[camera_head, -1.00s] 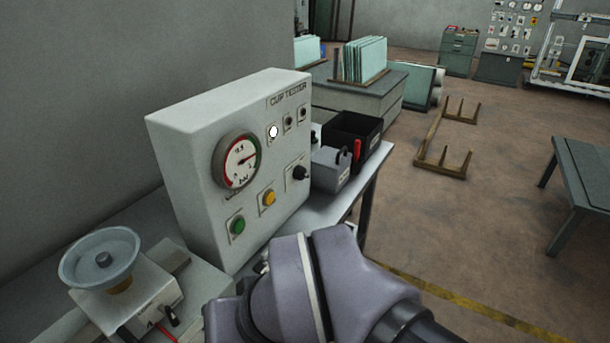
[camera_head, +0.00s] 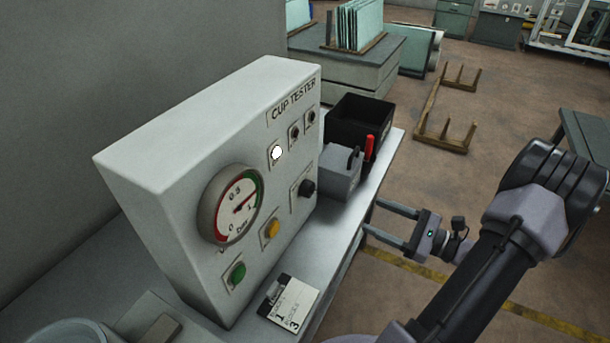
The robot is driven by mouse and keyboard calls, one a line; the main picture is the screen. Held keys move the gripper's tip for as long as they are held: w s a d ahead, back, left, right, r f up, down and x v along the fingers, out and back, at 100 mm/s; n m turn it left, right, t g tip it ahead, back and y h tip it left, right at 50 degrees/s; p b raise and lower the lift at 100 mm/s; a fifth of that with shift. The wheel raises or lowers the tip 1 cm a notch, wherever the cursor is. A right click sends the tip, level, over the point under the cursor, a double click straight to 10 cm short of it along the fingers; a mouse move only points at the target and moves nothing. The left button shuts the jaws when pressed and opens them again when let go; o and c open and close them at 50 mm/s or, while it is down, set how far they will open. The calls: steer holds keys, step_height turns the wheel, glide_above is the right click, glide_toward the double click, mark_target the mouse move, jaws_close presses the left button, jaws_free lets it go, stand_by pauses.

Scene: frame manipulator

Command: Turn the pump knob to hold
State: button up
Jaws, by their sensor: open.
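The cup tester (camera_head: 140,165) is a pale box on the bench with a panel facing right. Its black knob (camera_head: 308,188) sits low on the panel's right side; its position label is too small to read. Of the panel's three small lamps, one (camera_head: 277,152) glows white and two look dark. A round gauge (camera_head: 230,205) has a red needle pointing to the upper right. My gripper (camera_head: 373,217) is open and empty, right of the knob and apart from it, near the bench edge. Its two fingers point left towards the panel.
A yellow button (camera_head: 271,229) and a green button (camera_head: 236,272) are left of the knob. A grey box (camera_head: 340,180) and a black bin (camera_head: 350,125) stand just behind it on the bench. A numbered card (camera_head: 290,303) lies in front.

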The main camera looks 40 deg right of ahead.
mark_target(316, 193)
steer(key=b+x, duration=0.1)
steer(key=x, duration=0.4)
steer(key=b+x, duration=0.1)
steer(key=x, duration=0.5)
steer(key=b+x, duration=0.1)
steer(key=x, duration=0.5)
steer(key=shift+s+a, duration=0.2)
steer(key=shift+a, duration=0.2)
jaws_close()
